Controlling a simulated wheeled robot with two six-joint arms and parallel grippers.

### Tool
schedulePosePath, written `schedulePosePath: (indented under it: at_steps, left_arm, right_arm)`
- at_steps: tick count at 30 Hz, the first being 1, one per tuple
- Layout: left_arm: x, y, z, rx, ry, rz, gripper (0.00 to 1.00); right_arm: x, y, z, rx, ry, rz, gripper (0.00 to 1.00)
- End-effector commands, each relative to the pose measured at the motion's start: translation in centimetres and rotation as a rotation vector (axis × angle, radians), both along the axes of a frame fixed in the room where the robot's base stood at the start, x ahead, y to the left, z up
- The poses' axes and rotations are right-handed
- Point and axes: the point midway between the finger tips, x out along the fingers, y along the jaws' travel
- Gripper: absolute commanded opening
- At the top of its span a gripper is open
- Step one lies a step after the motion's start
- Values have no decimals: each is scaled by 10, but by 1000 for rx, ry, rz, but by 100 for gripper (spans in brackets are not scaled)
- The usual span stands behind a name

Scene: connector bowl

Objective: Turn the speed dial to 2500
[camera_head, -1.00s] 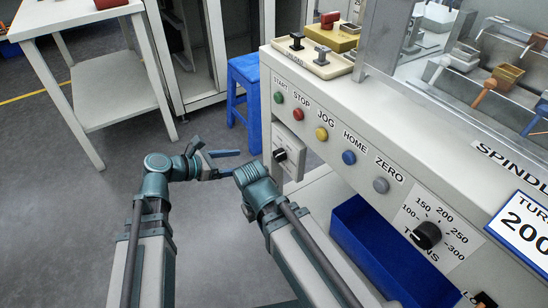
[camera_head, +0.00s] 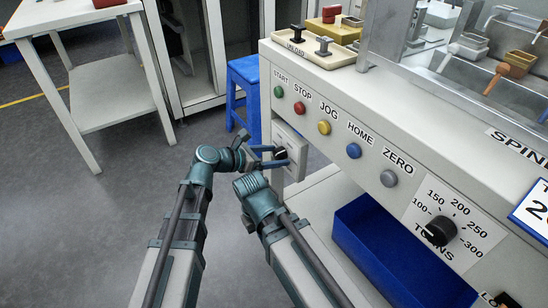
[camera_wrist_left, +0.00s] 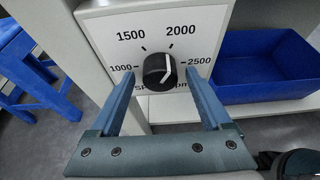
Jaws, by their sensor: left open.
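The speed dial (camera_wrist_left: 158,71) is a round black knob on a white plate (camera_wrist_left: 205,22) marked 1000, 1500, 2000 and 2500. A white mark shows on the right half of its face; its exact reading is unclear. In the head view the dial (camera_head: 281,153) is on the left end of the machine front. My left gripper (camera_head: 272,157) is open in front of it. In the left wrist view its two fingers (camera_wrist_left: 159,74) stand either side of the knob, with gaps visible. My right arm is folded beside the left one, and its gripper does not show.
A blue bin (camera_head: 390,245) sits below the panel, right of the dial. Colored buttons and a turns dial (camera_head: 439,231) line the panel to the right. A blue stool (camera_head: 246,90) and a white table (camera_head: 115,95) stand behind. The floor at left is clear.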

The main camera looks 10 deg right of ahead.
Motion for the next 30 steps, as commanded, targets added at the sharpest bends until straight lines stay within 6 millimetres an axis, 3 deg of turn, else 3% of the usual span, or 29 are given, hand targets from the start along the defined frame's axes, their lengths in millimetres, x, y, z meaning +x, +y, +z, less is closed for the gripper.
schedulePosePath:
  at_steps: [6, 20, 30]
  left_arm:
    - [0, 0, 0, 0, 0, 0, 82]
    - [0, 0, 0, 0, 0, -1, 0]
    - [-2, 0, -1, 21, -55, -2, 0]
  right_arm:
    - [0, 0, 0, 0, 0, 0, 0]
    - [0, 0, 0, 0, 0, 0, 0]
    - [0, 0, -1, 0, 0, 0, 0]
